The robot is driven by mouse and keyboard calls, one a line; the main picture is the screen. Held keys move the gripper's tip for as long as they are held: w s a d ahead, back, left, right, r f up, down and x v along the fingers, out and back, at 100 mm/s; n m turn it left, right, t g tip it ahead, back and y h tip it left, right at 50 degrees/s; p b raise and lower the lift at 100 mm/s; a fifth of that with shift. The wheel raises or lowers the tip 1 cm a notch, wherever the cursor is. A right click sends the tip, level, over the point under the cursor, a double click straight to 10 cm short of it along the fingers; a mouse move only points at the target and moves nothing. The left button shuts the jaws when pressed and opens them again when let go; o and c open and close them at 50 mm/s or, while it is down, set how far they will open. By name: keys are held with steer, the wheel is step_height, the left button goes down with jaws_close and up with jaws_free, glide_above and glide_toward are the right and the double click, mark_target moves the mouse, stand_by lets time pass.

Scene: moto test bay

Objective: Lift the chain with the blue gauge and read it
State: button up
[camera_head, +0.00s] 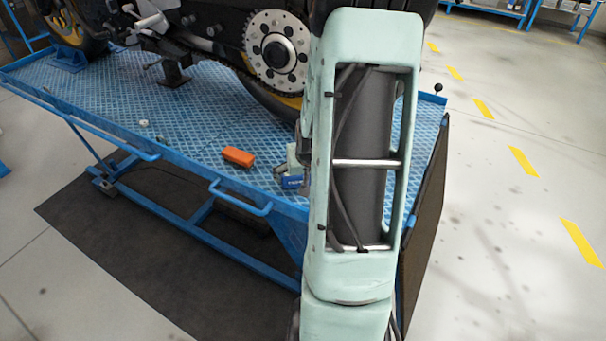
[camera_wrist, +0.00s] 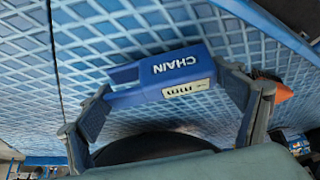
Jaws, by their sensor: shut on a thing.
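The blue gauge (camera_wrist: 175,72) lies between the two fingers of my gripper (camera_wrist: 163,84) in the wrist view. It is marked CHAIN and has a pale label or display reading "mm"; the smaller characters are too small to read. My gripper is shut on it. In the head view the gauge (camera_head: 292,182) shows low over the blue platform, partly hidden by my arm. The motorcycle's chain runs by the rear sprocket (camera_head: 277,52), further back and apart from the gauge. Whether the gauge touches the platform, I cannot tell.
An orange block (camera_head: 238,157) lies on the blue lift platform (camera_head: 190,120), left of the gauge; it also shows in the wrist view (camera_wrist: 274,90). The rear wheel and swingarm stand behind. Platform rails edge the front. Open floor (camera_head: 490,220) lies to the right.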

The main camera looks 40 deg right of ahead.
steer(key=shift+f+b, duration=0.5)
steer(key=shift+f, duration=0.05)
steer(key=o, duration=1.2)
steer(key=shift+c, duration=0.2)
steer(key=shift+r, duration=0.15)
steer(key=v, duration=1.1)
steer(key=shift+s+r, duration=0.2)
steer(key=shift+r, duration=0.15)
steer(key=shift+a, duration=0.1)
steer(key=shift+a, duration=0.1)
